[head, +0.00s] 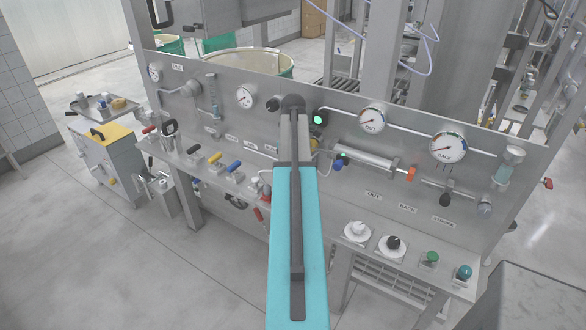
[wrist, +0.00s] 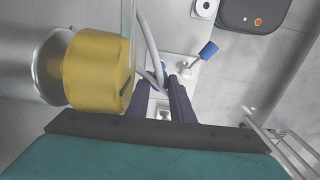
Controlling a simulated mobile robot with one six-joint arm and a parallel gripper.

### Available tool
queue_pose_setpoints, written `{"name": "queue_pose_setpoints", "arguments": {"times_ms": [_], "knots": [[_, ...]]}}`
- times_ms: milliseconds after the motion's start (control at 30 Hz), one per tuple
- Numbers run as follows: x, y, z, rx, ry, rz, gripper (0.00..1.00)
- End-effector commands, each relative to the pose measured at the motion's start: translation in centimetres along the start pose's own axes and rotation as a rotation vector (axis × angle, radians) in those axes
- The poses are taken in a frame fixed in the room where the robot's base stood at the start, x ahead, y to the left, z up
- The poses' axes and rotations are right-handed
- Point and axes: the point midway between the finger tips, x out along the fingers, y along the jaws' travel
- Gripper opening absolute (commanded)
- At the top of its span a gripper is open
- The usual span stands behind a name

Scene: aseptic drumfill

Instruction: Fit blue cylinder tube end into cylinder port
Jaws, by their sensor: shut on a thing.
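In the wrist view my gripper (wrist: 160,88) is shut, its dark fingers around a small blue tube end (wrist: 163,72). The fingers hide most of that end. A grey tube (wrist: 150,40) rises past it. In the head view my arm hides the gripper and the tube end. A silver cylinder (head: 368,163) is fixed across the panel, with a blue fitting (head: 339,161) at its left end and an orange one (head: 411,173) at its right end. I cannot tell which opening is the port. No contact between tube end and cylinder shows.
A yellow cap (wrist: 97,70) on a silver body stands close left of my fingers in the wrist view. A blue-handled lever (wrist: 208,50) is to the right. Gauges (head: 372,118) line the panel; a shelf (head: 325,221) with levers and knobs runs below.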

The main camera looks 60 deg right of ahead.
Motion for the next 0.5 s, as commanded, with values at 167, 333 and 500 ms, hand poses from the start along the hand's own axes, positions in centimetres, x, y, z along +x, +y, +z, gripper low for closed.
{"name": "queue_pose_setpoints", "arguments": {"times_ms": [167, 333, 500], "knots": [[1.5, -0.1, 0.0, 0.000, -0.001, -0.001, 0.01], [2.5, 0.0, 0.0, 0.000, 0.000, 0.000, 0.01], [3.2, 0.0, 0.0, 0.000, 0.000, 0.000, 0.01]]}}
